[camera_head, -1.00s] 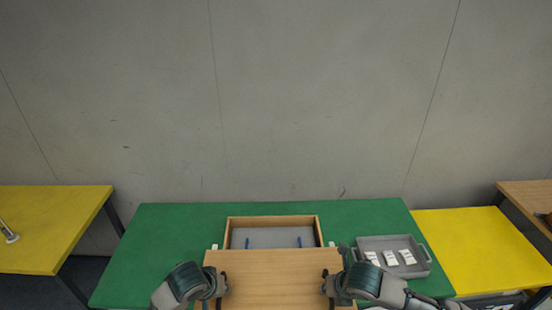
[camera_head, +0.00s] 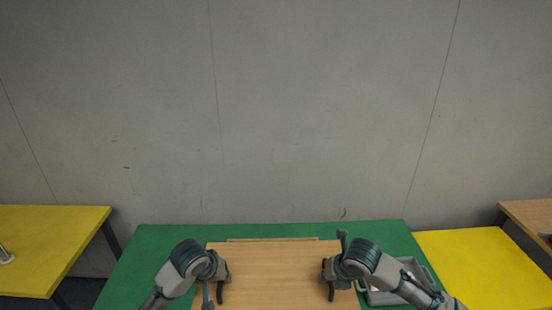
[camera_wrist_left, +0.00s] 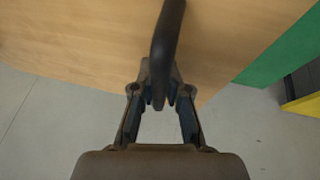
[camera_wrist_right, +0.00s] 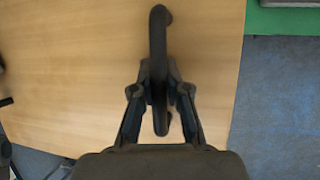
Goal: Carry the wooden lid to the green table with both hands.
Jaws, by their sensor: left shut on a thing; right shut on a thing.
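The wooden lid (camera_head: 275,272) is a flat light-wood board with a dark handle near each side. My left gripper (camera_head: 219,281) is shut on the left handle, which shows as a dark bar between the fingers in the left wrist view (camera_wrist_left: 160,92). My right gripper (camera_head: 331,281) is shut on the right handle, seen also in the right wrist view (camera_wrist_right: 160,95). The lid hangs in front of the green table (camera_head: 160,255) and hides most of the open wooden box (camera_head: 270,239), of which only the back rim shows.
A grey tray (camera_head: 420,273) sits on the green table at right, partly behind my right arm. Yellow tables (camera_head: 50,240) and (camera_head: 480,260) stand on both sides. A wooden table (camera_head: 528,216) is at far right. The wall is behind.

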